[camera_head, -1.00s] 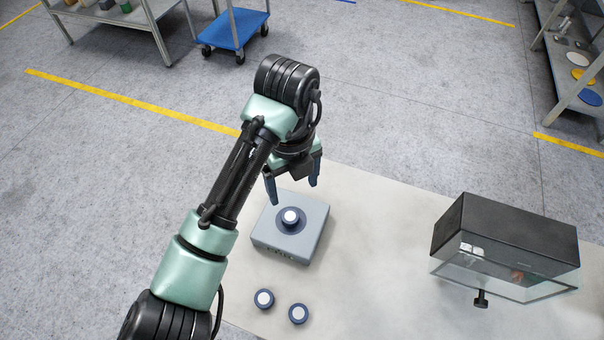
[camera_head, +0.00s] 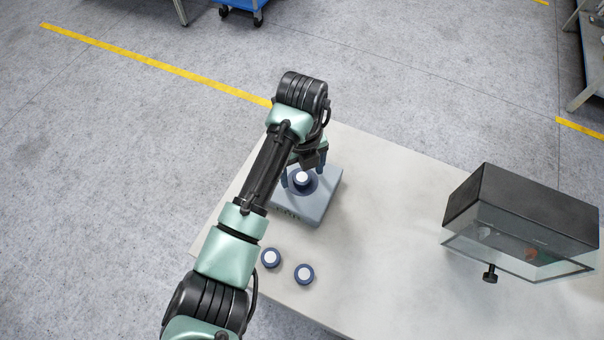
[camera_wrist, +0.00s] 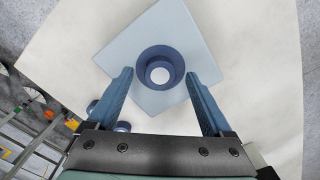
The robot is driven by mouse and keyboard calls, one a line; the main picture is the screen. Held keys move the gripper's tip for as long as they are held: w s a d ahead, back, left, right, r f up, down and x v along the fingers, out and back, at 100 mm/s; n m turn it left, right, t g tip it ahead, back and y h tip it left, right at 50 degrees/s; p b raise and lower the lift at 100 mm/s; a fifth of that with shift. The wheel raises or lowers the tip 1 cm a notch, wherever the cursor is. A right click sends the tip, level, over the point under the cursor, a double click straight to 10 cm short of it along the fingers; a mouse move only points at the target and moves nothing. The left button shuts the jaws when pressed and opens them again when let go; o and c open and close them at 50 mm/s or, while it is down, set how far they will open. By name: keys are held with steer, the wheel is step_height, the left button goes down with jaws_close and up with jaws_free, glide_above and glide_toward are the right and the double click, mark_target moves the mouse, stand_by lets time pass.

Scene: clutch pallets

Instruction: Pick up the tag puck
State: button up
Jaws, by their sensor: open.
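A round puck with a white top and dark blue body (camera_head: 302,178) sits in a dark blue ring on a grey-blue block (camera_head: 318,207). In the wrist view this puck (camera_wrist: 160,75) is in the round socket of the block (camera_wrist: 205,45). Two similar pucks, one (camera_head: 271,258) and another (camera_head: 304,274), stand on the table in front of the block. Which one is the tag puck I cannot tell from labels. My gripper (camera_wrist: 160,80) is open and empty, pointing down over the block, its fingers on either side of the socketed puck.
The pale table (camera_head: 385,215) is clear between the block and a black-topped clear case (camera_head: 520,225) with a dark knob (camera_head: 490,273) at the right. Beyond the table lie grey floor and a yellow line (camera_head: 150,62). Dark lettering on the block's front is hard to read.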

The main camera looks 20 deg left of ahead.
steer(key=shift+f, duration=0.55)
jaws_close()
steer(key=shift+r, duration=0.15)
